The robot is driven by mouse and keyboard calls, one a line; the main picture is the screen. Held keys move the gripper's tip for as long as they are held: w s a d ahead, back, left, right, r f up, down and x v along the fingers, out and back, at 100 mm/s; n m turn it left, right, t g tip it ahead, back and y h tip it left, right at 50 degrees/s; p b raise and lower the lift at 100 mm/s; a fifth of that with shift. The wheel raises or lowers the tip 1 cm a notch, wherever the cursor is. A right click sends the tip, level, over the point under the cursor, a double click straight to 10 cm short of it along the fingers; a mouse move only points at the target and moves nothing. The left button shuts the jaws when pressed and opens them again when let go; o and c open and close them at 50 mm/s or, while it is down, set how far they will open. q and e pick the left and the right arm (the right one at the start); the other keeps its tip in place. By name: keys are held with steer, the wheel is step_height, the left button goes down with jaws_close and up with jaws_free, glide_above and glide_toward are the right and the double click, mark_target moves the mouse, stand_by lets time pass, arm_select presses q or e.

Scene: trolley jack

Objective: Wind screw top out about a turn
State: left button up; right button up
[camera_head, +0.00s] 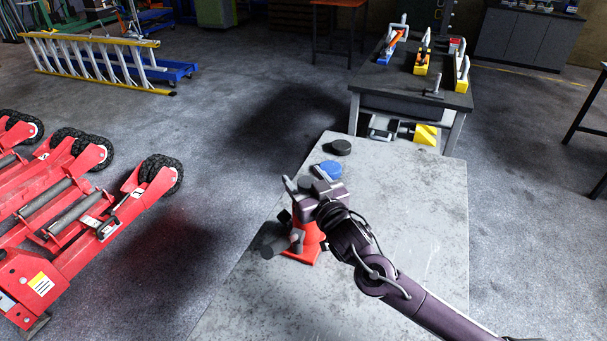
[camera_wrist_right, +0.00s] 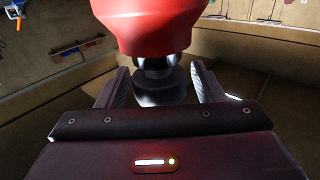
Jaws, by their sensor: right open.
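The red bottle jack (camera_head: 304,247) stands on the grey bench top, partly hidden under my right gripper (camera_head: 305,187). In the right wrist view its red body (camera_wrist_right: 152,25) fills the top, appearing upside down. The dark, round screw top (camera_wrist_right: 160,90) sits on the shiny stem (camera_wrist_right: 156,62), between the two fingers of my right gripper (camera_wrist_right: 161,88). The fingers are open, with a visible gap on each side of the screw top. In the head view the screw top is hidden by the gripper. My left gripper is in neither view.
A blue round piece (camera_head: 329,169) and a black disc (camera_head: 340,147) lie on the bench (camera_head: 420,215) beyond the jack. Red trolley jacks (camera_head: 75,215) stand at the left. A dark table (camera_head: 400,85) with tools is behind. The bench's right side is mostly clear.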

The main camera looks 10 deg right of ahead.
steer(key=shift+w+a, duration=0.1)
steer(key=shift+w, duration=0.3)
steer(key=c, duration=1)
steer(key=shift+n+y, duration=0.3)
steer(key=shift+y, duration=0.1)
